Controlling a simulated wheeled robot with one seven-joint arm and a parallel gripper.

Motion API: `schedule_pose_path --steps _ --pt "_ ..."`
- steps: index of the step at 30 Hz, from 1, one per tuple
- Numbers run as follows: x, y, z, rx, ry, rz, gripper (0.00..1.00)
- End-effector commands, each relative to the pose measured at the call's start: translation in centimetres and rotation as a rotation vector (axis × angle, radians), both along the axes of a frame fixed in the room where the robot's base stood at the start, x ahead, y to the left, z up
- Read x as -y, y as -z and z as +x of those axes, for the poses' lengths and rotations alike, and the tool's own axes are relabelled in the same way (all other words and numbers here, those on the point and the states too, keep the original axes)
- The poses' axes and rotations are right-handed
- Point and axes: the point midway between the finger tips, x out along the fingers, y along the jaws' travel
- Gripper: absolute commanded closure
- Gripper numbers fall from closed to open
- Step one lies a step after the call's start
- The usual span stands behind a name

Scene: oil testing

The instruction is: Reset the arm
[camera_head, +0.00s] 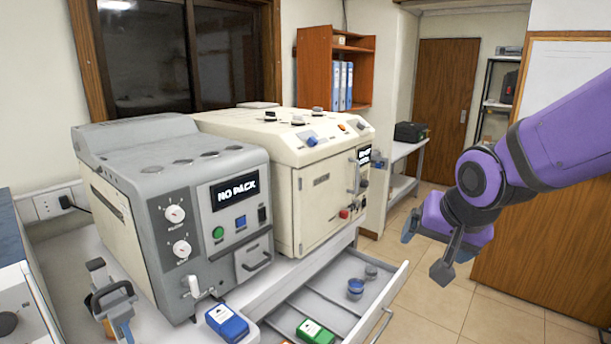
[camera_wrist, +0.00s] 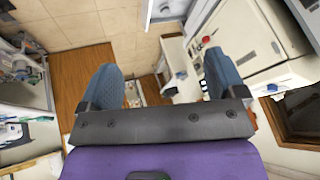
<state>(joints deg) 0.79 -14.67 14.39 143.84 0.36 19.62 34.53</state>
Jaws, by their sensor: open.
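My purple arm (camera_head: 550,150) reaches in from the right in the head view. My gripper (camera_head: 425,250) hangs at its end over the tiled floor, to the right of the open drawer and apart from it. In the wrist view my gripper (camera_wrist: 165,88) shows two blue-grey fingers spread apart with nothing between them. It is open and empty. Its fingers touch nothing in either view.
A grey machine (camera_head: 180,200) reading NO PACK and a cream machine (camera_head: 290,170) stand on the counter at left. A wooden door (camera_head: 440,100) is behind. Floor around my gripper is clear.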

Motion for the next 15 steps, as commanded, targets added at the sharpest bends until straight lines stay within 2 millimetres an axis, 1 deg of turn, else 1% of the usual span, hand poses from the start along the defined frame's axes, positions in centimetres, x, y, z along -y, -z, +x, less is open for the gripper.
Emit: schedule_pose_path --steps 1,6,8,12,15 --pt "0.9 -1.2 -1.0 0.007 -0.016 -0.027 0.11" --pt "3.7 -4.3 -4.7 -0.007 -0.089 -0.116 0.11" --pt "4.5 -5.2 -6.2 -0.015 -0.118 -0.141 0.11" --pt "6.4 -7.1 -9.7 -0.032 -0.186 -0.189 0.11" --pt "7.4 -7.9 -12.0 -0.044 -0.231 -0.211 0.11"
